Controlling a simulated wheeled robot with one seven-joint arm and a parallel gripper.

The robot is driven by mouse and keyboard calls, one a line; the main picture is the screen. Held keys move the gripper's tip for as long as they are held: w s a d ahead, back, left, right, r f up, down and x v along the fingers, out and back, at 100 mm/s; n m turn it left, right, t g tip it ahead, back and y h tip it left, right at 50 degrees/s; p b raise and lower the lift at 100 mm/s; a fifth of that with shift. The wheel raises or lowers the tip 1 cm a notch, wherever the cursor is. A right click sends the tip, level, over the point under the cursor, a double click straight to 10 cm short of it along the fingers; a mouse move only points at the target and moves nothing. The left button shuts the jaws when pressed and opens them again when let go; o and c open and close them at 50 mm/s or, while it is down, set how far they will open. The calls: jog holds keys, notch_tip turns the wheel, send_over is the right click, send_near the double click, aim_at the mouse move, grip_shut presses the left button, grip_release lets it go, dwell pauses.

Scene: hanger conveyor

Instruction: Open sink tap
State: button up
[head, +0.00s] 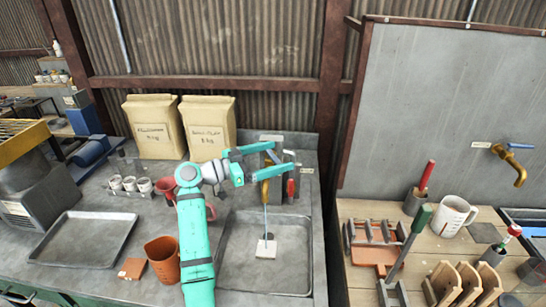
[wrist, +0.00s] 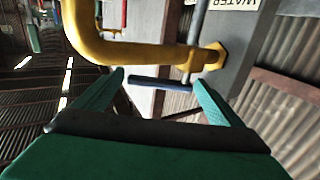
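The yellow sink tap (head: 265,191) stands at the back of the grey sink (head: 226,279). Its curved yellow pipe (wrist: 130,53) fills the upper part of the wrist view. A dark blue handle bar (wrist: 160,84) lies between my gripper's two green fingers in that view. My gripper (head: 284,156) is open around the handle, with a finger on either side; I cannot tell whether either finger touches it. The fingers partly hide the tap in the head view. A white block (head: 266,249) lies in the sink, with a thin bluish line above it.
Two tan bags (head: 207,127) stand behind my arm. A metal tray (head: 84,239), a brown cup (head: 162,258) and several small cups are to the left. Another yellow tap (head: 518,170) is on the right wall panel, above a bench with a white mug (head: 454,215) and tools.

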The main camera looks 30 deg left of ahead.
jog(key=v, duration=1)
jog(key=shift+s+a, duration=0.25)
jog(key=shift+s, duration=0.05)
jog(key=shift+w, duration=0.1)
